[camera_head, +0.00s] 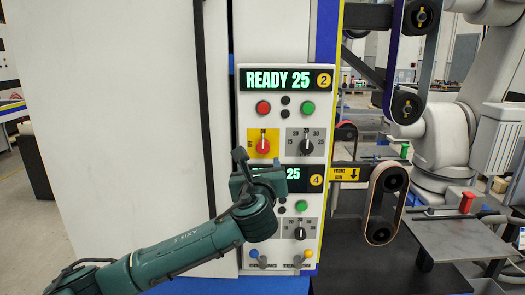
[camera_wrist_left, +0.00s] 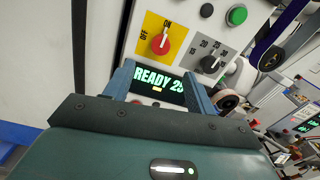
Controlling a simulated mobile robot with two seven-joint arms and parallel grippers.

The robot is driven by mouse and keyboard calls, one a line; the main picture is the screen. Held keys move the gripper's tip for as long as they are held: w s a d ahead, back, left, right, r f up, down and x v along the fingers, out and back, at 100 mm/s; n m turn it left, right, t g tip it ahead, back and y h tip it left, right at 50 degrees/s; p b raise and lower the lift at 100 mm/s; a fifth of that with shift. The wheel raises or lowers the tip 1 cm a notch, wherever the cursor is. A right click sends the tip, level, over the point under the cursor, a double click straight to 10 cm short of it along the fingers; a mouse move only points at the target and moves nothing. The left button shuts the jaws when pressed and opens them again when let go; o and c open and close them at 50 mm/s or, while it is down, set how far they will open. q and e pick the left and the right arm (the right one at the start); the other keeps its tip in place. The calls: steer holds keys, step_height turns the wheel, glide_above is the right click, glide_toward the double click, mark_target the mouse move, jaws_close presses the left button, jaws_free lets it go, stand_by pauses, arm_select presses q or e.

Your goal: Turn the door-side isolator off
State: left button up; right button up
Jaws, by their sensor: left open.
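A red rotary isolator (camera_head: 263,146) on a yellow plate sits on the upper control panel, on the side nearest the large white door. In the left wrist view the isolator (camera_wrist_left: 160,43) shows ON above it and OFF to its left; its pale pointer appears turned toward ON. My left gripper (camera_head: 243,164) is open and empty, just below and left of the isolator, apart from it. In the wrist view its fingers (camera_wrist_left: 158,82) flank the lower READY 25 display. My arm hides the left part of the lower panel. My right gripper is not in view.
A grey selector dial (camera_head: 306,142) is right of the isolator, with red (camera_head: 263,107) and green (camera_head: 308,108) buttons above. The lower panel has another dial (camera_head: 301,233). Belt rollers (camera_head: 388,205) and a metal table stand right. The white door (camera_head: 120,120) fills the left.

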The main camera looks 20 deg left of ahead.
mark_target(263, 148)
arm_select(q)
steer(key=p+x, duration=0.1)
steer(key=x, duration=1.1)
steer(key=shift+d, duration=0.1)
steer(key=shift+c, duration=0.4)
steer(key=c, duration=0.9)
